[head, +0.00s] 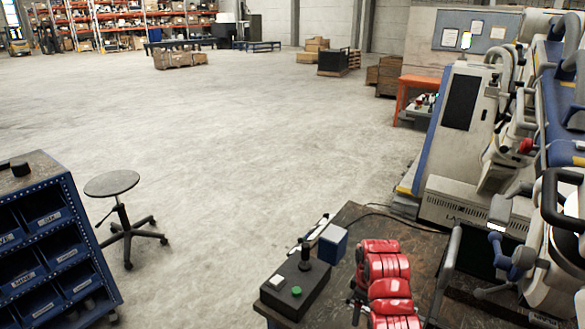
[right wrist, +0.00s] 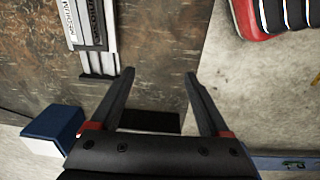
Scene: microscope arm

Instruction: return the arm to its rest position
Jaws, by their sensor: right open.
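A large white and grey machine (head: 465,115) with jointed arms stands at the right in the head view. One pale arm with a black curved handle (head: 550,190) reaches down at the right edge. I cannot tell which arm is the task's, nor its rest position. My right gripper shows best in the right wrist view (right wrist: 158,78), open and empty, its black fingers apart over a brown worn surface. In the head view my red right arm covers part of the dark table (head: 350,215); its fingers are hard to make out. My left gripper is not in view.
A black control box (head: 295,287) with a knob and green button stands on the table beside a blue box (head: 332,243). The right wrist view shows a grey strip marked MEDIUM (right wrist: 92,30). A stool (head: 112,184) and blue bin rack (head: 50,230) stand left. The middle floor is clear.

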